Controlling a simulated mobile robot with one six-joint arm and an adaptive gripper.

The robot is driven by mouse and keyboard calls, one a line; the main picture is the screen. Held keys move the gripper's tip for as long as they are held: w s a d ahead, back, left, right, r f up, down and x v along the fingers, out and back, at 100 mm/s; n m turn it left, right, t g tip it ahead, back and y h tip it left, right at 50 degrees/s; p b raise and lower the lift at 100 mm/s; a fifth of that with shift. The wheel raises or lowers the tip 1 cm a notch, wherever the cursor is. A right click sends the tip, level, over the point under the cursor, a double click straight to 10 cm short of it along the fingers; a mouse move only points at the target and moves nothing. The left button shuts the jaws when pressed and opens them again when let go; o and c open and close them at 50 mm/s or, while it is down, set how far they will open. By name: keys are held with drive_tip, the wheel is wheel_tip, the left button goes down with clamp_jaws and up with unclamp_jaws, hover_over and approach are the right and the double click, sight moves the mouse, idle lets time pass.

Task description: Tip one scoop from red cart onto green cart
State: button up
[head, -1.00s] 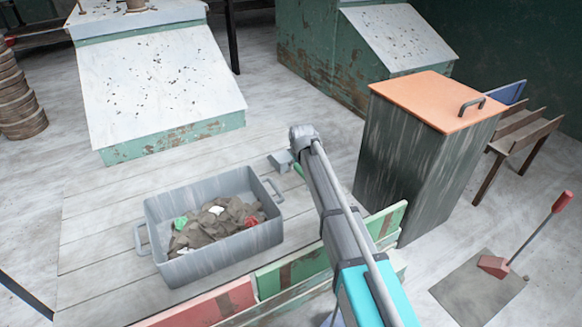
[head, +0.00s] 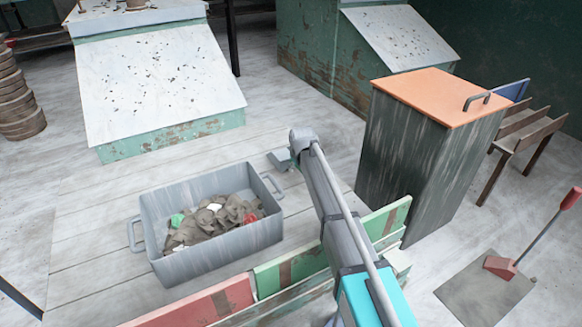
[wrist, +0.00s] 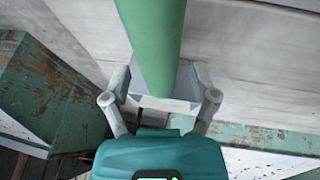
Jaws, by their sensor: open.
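A grey tub (head: 215,249) holds a heap of grey-brown clay trimmings (head: 210,222) with white, green and red bits. It stands on pale planks. A red panel (head: 190,305) and a green panel (head: 290,268) run along the near edge; I cannot tell which cart each belongs to. A grey scoop-like piece (head: 281,159) shows just beyond my arm's end. In the wrist view, a green cylinder (wrist: 152,35), apparently a handle, runs to a grey block. My gripper (wrist: 162,100) is open, its fingers either side of that block; contact is unclear. In the head view my arm hides the gripper.
A dark bin with an orange lid (head: 443,97) stands right of my arm. Sloped white-topped green cabinets (head: 155,85) stand behind. The planks left of the tub are clear.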

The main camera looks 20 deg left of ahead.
idle(0.6)
clamp_jaws()
